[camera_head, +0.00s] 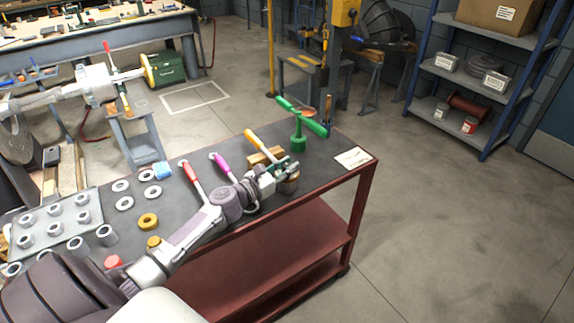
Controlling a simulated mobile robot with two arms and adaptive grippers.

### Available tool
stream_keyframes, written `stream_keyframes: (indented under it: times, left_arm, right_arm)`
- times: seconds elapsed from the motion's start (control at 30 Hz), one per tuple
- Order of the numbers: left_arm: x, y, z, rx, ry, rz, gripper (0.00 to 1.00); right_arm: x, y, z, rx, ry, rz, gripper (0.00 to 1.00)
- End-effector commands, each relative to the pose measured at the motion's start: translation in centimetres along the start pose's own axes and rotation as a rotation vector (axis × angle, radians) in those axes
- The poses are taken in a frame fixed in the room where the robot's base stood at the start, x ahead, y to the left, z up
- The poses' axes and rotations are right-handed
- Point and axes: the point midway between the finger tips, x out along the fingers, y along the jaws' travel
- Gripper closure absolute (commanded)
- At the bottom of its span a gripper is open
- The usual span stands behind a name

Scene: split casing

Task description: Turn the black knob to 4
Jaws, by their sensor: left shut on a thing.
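My left arm reaches across the dark bench top from the lower left. My left gripper (286,170) is at the right part of the bench, near its front edge. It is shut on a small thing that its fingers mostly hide. I cannot make out a black knob or any number marks. My right gripper is not in view.
An orange-handled lever (258,141) and a green T-handled piece (300,127) stand close behind the gripper. Purple (221,165) and red (191,178) levers stand left of it. A white card (353,158) lies at the right corner. Rings and a grey plate (52,226) occupy the left.

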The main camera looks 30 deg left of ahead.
Motion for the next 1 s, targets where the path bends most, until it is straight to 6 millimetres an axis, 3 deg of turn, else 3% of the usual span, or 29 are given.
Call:
stream_keyframes:
  times: [0.4, 1.0]
  left_arm:
    - [0.0, -0.2, 0.1, -0.008, -0.001, 0.297, 1.0]
    - [0.0, -0.1, -0.1, -0.002, 0.0, 0.623, 1.0]
  right_arm:
    - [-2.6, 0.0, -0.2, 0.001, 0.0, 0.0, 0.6]
    - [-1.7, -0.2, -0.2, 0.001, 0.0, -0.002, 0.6]
